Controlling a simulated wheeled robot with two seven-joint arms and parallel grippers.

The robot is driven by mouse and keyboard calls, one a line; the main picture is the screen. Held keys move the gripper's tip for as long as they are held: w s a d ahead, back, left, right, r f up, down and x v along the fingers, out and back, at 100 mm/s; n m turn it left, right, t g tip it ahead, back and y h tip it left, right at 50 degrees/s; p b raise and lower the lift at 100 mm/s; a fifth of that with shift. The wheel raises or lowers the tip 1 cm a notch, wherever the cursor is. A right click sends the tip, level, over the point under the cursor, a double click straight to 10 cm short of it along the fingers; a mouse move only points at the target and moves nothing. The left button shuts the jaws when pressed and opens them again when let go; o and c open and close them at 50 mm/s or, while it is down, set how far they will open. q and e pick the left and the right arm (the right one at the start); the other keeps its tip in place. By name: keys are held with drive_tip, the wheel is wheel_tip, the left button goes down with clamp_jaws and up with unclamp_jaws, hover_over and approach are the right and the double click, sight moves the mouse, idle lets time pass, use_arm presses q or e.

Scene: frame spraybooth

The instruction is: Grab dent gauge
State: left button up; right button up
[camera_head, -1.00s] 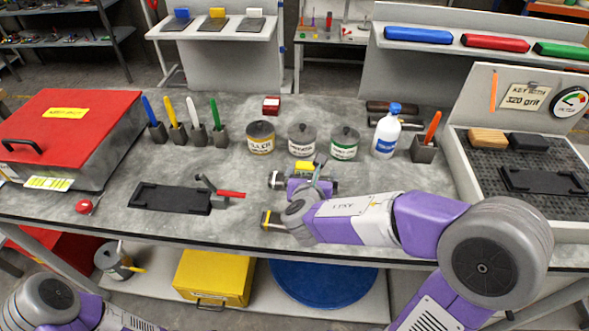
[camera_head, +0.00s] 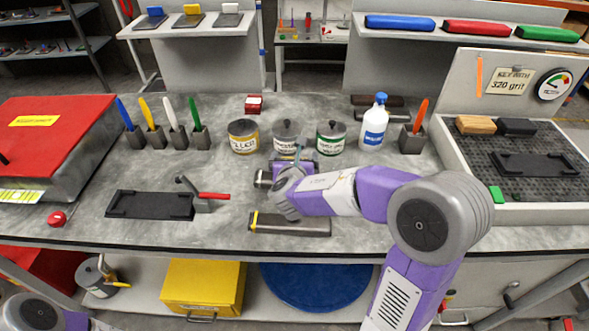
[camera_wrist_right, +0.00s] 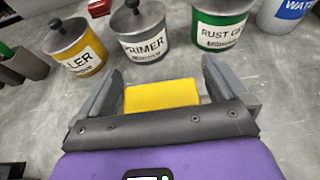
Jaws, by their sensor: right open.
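A yellow block (camera_wrist_right: 161,94) lies between the two grey fingers of my right gripper (camera_wrist_right: 163,72) in the right wrist view; I cannot tell for certain that it is the dent gauge. The fingers stand apart, with a gap on each side of the block. In the head view my right gripper (camera_head: 290,170) is low over the bench behind a dark bar with a yellow end (camera_head: 290,223), and it hides the yellow block. My left gripper is out of view; only part of my left arm shows at the bottom left.
Filler (camera_head: 243,136), primer (camera_head: 286,137) and rust cans (camera_head: 330,137) stand just beyond the right gripper. A white bottle (camera_head: 374,126) is right of them. A black tray (camera_head: 150,205) and a red-handled clamp (camera_head: 203,194) lie left. Grey bench between is clear.

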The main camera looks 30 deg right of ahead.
drive_tip(key=c, duration=1.2)
